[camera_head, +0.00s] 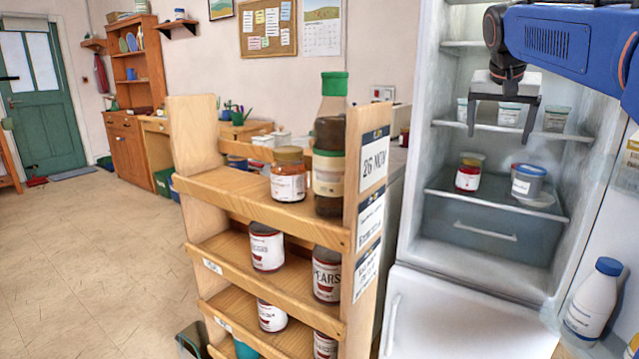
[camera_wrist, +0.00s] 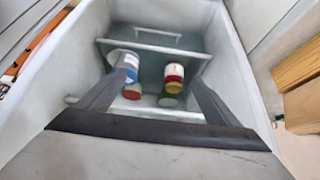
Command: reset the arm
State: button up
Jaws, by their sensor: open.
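My gripper (camera_head: 503,118) hangs from the blue arm in front of the open fridge, at the height of its middle shelf, in the head view. Its two fingers are apart with nothing between them. In the wrist view my gripper (camera_wrist: 152,92) also shows as two dark fingers spread wide, reaching toward the fridge inside. Below it, a red jar (camera_head: 467,176) and a blue-lidded white tub (camera_head: 528,181) stand on the lower glass shelf. Both also show in the wrist view, the red jar (camera_wrist: 174,76) and the tub (camera_wrist: 124,62), beyond the fingers.
The open fridge (camera_head: 412,190) has several jars on its middle shelf (camera_head: 470,126) close behind my gripper. A white bottle (camera_head: 593,300) stands at the fridge door. A wooden rack (camera_head: 215,180) of jars and a green-capped bottle (camera_head: 331,140) stands left. The floor (camera_head: 80,240) farther left is clear.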

jog(key=s+a+f+n+y, duration=0.1)
jog(key=s+a+f, duration=0.3)
jog(key=s+f, duration=0.7)
jog(key=s+a+f+n+y, duration=0.1)
jog(key=s+a+f+n, duration=0.2)
jog(key=s+f, duration=0.9)
jog(key=s+a+f+n+y, duration=0.1)
jog(key=s+a+f+n, duration=0.1)
jog(key=s+a+f, duration=0.5)
jog(key=s+f, duration=0.4)
jog(key=s, duration=0.1)
jog(key=shift+s+a+f+n+g+y, duration=0.2)
jog(key=shift+f+n+g+y, duration=0.1)
jog(key=shift+n, duration=0.1)
jog(key=shift+w+r, duration=0.1)
jog(key=shift+r, duration=0.05)
jog(key=shift+c, duration=0.6)
